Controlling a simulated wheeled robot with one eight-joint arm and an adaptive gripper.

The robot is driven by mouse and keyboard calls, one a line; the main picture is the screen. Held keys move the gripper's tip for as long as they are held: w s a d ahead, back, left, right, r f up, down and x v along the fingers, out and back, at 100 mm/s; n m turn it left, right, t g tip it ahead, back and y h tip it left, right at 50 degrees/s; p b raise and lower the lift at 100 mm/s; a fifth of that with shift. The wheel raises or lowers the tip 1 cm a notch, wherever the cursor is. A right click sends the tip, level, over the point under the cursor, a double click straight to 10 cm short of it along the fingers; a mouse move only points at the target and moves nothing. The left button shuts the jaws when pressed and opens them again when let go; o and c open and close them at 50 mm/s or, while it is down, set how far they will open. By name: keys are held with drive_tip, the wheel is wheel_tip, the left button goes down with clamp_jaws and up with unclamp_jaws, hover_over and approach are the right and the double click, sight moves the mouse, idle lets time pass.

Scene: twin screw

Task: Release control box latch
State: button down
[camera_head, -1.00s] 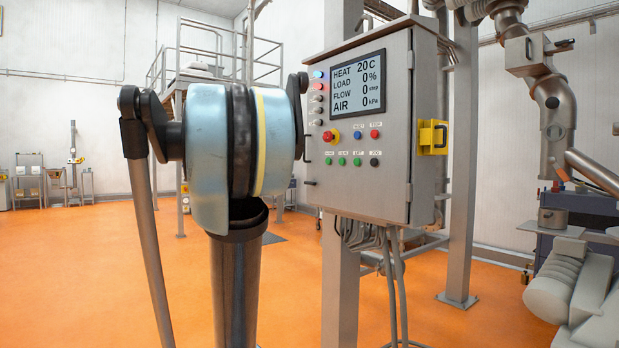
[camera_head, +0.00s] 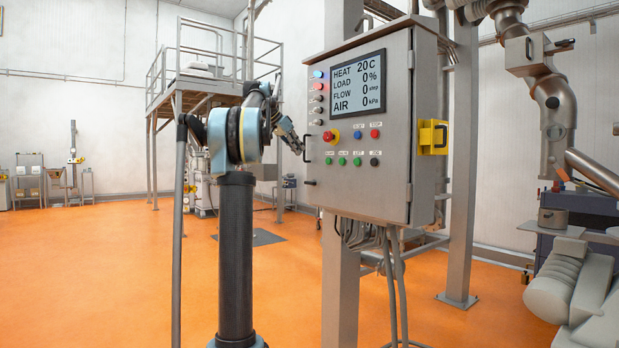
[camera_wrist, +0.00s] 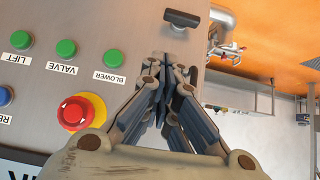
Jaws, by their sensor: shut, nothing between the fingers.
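The grey control box (camera_head: 395,190) stands on a post, its door closed. In the head view, a dark handle (camera_head: 307,149) and a lower small dark latch (camera_head: 310,183) sit on the door's left edge. In the wrist view, a black T-shaped latch (camera_wrist: 181,18) shows at the top, beyond my fingertips and apart from them. My gripper (camera_head: 297,147) is at the box's left edge, close to the upper handle. In the wrist view my gripper (camera_wrist: 163,68) is shut and empty, in front of the door edge. Contact with the upper handle cannot be told.
The red emergency stop (camera_wrist: 75,112) and green buttons (camera_wrist: 113,58) are close beside my fingers. A yellow switch (camera_head: 433,137) is on the box's right side. Cables (camera_head: 395,270) hang below the box. Open orange floor (camera_head: 120,270) lies to the left.

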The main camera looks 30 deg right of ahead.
drive_tip(key=shift+d+r, duration=0.1)
drive_tip(key=shift+d, duration=0.1)
hover_over(314, 183)
drive_tip(key=a, duration=0.1)
wheel_tip(314, 183, down, 7)
drive_tip(key=shift+w+a, duration=0.1)
drive_tip(key=shift+w, duration=0.05)
wheel_tip(314, 183, down, 3)
drive_tip(key=shift+f, duration=0.55)
drive_tip(key=shift+f, duration=0.1)
